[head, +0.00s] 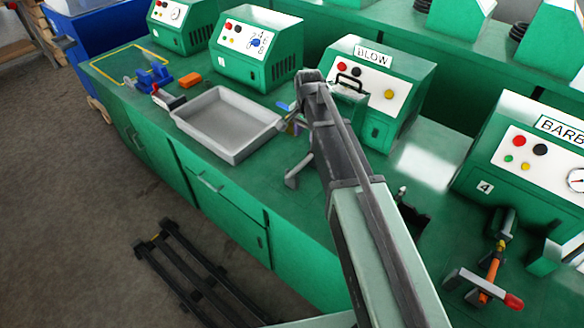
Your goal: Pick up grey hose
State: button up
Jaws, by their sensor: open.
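I cannot clearly make out a grey hose; part of the bench is hidden behind my arm. My gripper (300,106) is at the far end of my arm, in front of the BLOW machine (398,70) and right of the grey tray. It is open, but its fingers are mostly hidden. A grey bent piece (298,172) shows left of my arm, low over the bench; I cannot tell what it belongs to.
The grey tray (222,97) looks empty on the green bench (255,195). Blue (153,78) and orange (190,80) parts lie left of it. At right, the BARB machine (530,150) has an orange piece (490,272) and a red-tipped lever (513,301) before it.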

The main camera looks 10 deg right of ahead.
aim_at(306, 159)
jog(key=shift+m, duration=0.3)
jog(key=f+b, duration=1.1)
jog(key=shift+s+d+f, duration=0.1)
jog(key=shift+s, duration=0.15)
jog(key=shift+r, duration=0.25)
grip_shut()
